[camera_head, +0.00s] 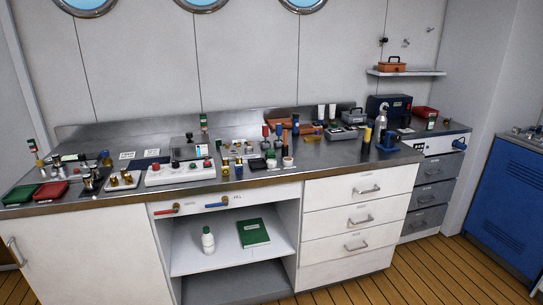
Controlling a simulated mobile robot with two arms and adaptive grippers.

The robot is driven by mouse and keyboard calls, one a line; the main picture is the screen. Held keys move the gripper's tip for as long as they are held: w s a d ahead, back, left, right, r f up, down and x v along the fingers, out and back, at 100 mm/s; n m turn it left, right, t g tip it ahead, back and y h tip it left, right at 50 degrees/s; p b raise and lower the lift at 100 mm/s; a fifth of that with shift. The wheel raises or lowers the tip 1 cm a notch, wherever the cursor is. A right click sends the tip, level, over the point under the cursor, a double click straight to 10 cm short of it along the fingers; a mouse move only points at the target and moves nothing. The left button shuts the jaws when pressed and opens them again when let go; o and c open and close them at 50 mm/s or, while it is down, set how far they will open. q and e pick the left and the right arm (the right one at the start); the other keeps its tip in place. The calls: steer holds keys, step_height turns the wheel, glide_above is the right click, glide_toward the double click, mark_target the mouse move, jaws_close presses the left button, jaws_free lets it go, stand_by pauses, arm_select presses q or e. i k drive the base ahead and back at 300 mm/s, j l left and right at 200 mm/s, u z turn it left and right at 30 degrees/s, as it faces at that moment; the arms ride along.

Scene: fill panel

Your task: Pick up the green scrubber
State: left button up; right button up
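I cannot make out for certain which thing is the green scrubber. A small dark green item (270,154) stands among the small bottles and jars at the middle of the metal worktop (330,155), too small to identify. A green tray (20,194) lies at the worktop's left end beside a red tray (52,191). A flat green book-like object (254,232) lies on the open shelf under the worktop. Neither of my grippers is in view.
A white panel with knobs (180,174) sits on the worktop's front left. A white bottle (208,239) stands on the open shelf (190,262). White drawers (345,217) are right of it. Several boxes and bottles crowd the worktop's right part. The wooden floor (420,275) in front is clear.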

mark_target(270, 153)
steer(key=u, duration=0.3)
steer(key=i+l+u, duration=0.2)
steer(key=u, duration=0.15)
steer(key=i+l+u, duration=0.15)
steer(key=l+u, duration=0.15)
steer(key=i+l+u, duration=0.15)
steer(key=l+u, duration=0.2)
